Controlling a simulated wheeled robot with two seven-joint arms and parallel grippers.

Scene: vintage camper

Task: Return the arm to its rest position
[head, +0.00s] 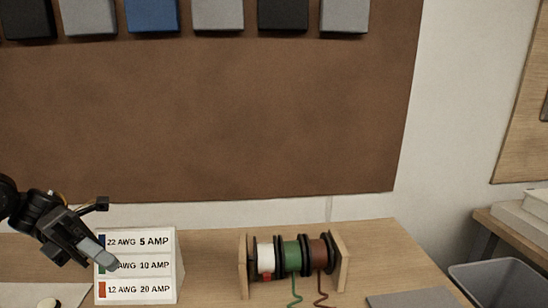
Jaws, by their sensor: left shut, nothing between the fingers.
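My left gripper (104,257) comes in from the left on its black arm. It is shut and empty. Its grey fingertips are in front of the white wire gauge sign (160,275) and hide part of its left side. The sign lists 22 AWG 5 AMP, a partly covered 10 AMP row and 12 AWG 20 AMP. My right gripper is not in view.
On the wooden table (212,252) a spool rack (342,262) holds white, green and brown wire spools. A grey flat piece (415,299) lies at the front right. A grey bin (500,280) stands right of the table. A brown board (210,110) covers the wall behind.

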